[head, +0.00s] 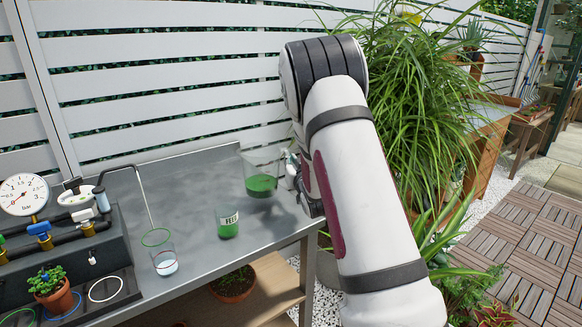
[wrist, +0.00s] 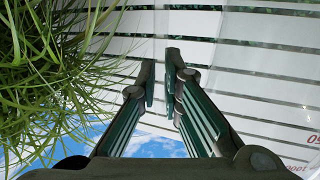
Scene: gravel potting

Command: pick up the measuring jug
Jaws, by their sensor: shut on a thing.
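The measuring jug (head: 262,185) is clear with green liquid in its lower part. It is upright at the back right of the metal bench, just left of my arm. My gripper (head: 297,176) is at the jug's right side, mostly hidden behind my arm. In the wrist view my gripper's two fingers (wrist: 160,82) are close together, shut on the jug's clear handle, which is hard to make out. The jug's clear wall with red marks (wrist: 296,125) fills the right of that view. I cannot tell whether the jug's base touches the bench.
A green FEED bottle (head: 228,225) stands in front of the jug. A slatted fence is behind; grassy foliage (head: 420,95) is right.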

